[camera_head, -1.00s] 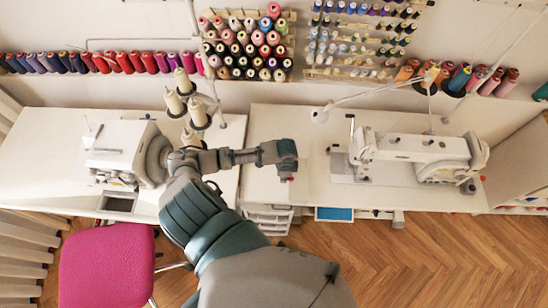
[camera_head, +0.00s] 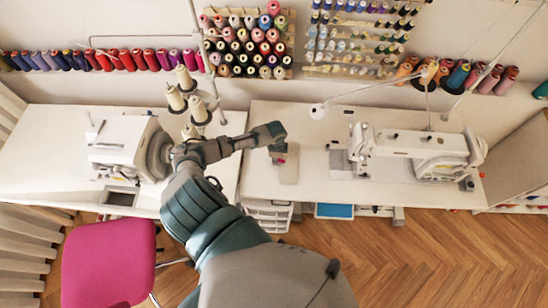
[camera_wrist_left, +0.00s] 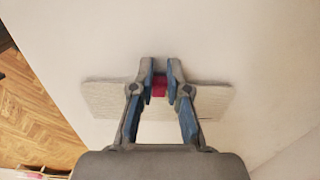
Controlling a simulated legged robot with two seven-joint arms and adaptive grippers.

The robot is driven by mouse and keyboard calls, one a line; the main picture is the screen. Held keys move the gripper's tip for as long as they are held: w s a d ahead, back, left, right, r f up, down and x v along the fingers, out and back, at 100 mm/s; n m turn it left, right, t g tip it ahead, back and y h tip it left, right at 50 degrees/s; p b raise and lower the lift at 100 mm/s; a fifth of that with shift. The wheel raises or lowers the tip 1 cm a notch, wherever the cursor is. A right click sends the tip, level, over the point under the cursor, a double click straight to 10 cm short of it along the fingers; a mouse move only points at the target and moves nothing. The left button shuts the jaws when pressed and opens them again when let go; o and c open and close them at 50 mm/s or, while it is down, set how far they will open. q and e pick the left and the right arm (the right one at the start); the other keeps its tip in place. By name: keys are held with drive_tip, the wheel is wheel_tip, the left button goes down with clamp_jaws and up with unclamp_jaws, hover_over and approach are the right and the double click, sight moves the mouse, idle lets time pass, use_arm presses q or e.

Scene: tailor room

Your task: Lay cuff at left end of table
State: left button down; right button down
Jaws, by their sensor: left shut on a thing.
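The cuff (camera_head: 290,170) is a pale grey-beige flat strip near the left end of the right-hand white table. In the left wrist view the cuff (camera_wrist_left: 107,98) runs crosswise beneath the fingers, with a small red piece (camera_wrist_left: 159,87) at its middle. My left gripper (camera_head: 279,155) is over the cuff's left side in the head view. In the left wrist view its blue-padded fingers (camera_wrist_left: 160,76) are shut on the red piece. Whether the cuff touches the tabletop or hangs just above it, I cannot tell. My right gripper is not in view.
The right-hand table (camera_head: 320,195) carries a white sewing machine (camera_head: 415,150) right of the cuff. Another machine (camera_head: 122,142) stands on the left table (camera_head: 40,150). Thread cones (camera_head: 188,105) stand behind my arm. A pink chair (camera_head: 108,262) is at front left. Tabletop around the cuff is bare.

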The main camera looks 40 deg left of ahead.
use_arm(q)
drive_tip(key=shift+d+f, duration=0.1)
drive_tip(key=shift+f, duration=0.1)
drive_tip(key=c, duration=1.3)
unclamp_jaws()
drive_tip(key=shift+a+f, duration=0.1)
drive_tip(key=shift+a, duration=0.3)
drive_tip(key=shift+c, duration=0.2)
drive_tip(key=shift+o, duration=0.9)
drive_tip(key=shift+s+a+f, duration=0.1)
drive_tip(key=shift+a+f, duration=0.1)
drive_tip(key=shift+a, duration=0.35)
drive_tip(key=shift+a+f, duration=0.15)
drive_tip(key=shift+a, duration=0.35)
drive_tip(key=shift+f, duration=0.1)
drive_tip(key=shift+s+d, duration=0.1)
drive_tip(key=shift+d, duration=0.05)
drive_tip(key=shift+d+r, duration=0.25)
drive_tip(key=shift+d, duration=0.5)
drive_tip(key=shift+a, duration=0.3)
drive_tip(key=shift+a+r, duration=0.25)
drive_tip(key=shift+r, duration=0.25)
wheel_tip(320, 180, up, 12)
drive_tip(key=shift+w+d+f+p, duration=0.15)
drive_tip(key=shift+w+f+p, duration=0.1)
drive_tip(key=shift+p, duration=0.1)
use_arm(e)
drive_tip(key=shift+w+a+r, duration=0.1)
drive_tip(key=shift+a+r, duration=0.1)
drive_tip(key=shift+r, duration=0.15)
